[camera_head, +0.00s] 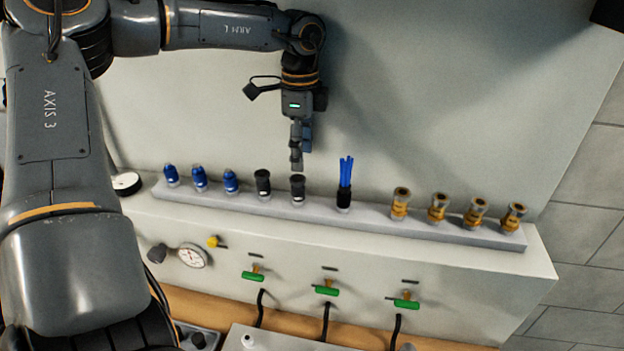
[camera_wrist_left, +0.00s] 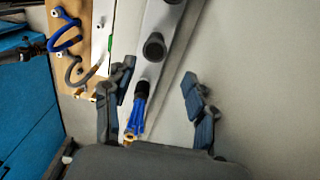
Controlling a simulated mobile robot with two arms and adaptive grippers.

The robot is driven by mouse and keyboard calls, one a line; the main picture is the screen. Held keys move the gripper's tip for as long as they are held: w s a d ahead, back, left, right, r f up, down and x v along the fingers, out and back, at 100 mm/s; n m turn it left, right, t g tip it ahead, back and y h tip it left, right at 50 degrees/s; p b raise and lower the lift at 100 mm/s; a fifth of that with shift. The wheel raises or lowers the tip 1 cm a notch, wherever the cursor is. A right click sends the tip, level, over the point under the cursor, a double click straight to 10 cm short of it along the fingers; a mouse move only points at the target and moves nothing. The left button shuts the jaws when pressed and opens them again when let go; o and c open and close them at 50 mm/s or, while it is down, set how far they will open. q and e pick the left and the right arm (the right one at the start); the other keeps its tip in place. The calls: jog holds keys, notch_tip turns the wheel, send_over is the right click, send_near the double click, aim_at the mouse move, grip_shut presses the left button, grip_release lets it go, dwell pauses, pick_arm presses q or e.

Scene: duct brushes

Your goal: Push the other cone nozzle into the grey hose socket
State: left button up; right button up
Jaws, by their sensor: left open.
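Two black nozzles stand upright in the long grey rack (camera_head: 320,219), the left one (camera_head: 263,183) and the right one (camera_head: 298,188); these look like the cone nozzles. My left gripper (camera_head: 296,165) points down just above the right one. In the left wrist view the right black nozzle (camera_wrist_left: 154,46) lies ahead of the open fingers (camera_wrist_left: 157,78), with nothing between them. The grey hose (camera_wrist_left: 74,70) shows at the upper left of that view, curling over the wooden bench; its socket opening is too small to make out. My right gripper is not in view.
A brush with blue bristles (camera_head: 346,172) stands right of the black nozzles. Several brass fittings (camera_head: 438,208) stand farther right, and three blue nozzles (camera_head: 200,179) at the left. A gauge (camera_head: 193,256) and green-handled valves (camera_head: 327,290) project from the front. A blue hose (camera_wrist_left: 66,44) lies beside the grey one.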

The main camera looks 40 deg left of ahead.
aim_at(298, 178)
pick_arm(q)
jog(key=shift+s+r, duration=0.1)
jog(key=shift+s, duration=0.15)
jog(key=shift+s+a+r, duration=0.15)
jog(key=shift+s, duration=0.6)
jog(key=shift+w+f, duration=0.1)
jog(key=shift+f, duration=0.1)
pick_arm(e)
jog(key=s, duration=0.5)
pick_arm(q)
jog(key=f+b, duration=0.2)
jog(key=f, duration=0.3)
jog(key=shift+w, duration=0.2)
notch_tip(298, 178, down, 3)
jog(key=b, duration=0.4)
jog(key=shift+f, duration=0.15)
jog(key=shift+w+f+b, duration=0.15)
jog(key=shift+f+b, duration=0.1)
jog(key=shift+b, duration=0.05)
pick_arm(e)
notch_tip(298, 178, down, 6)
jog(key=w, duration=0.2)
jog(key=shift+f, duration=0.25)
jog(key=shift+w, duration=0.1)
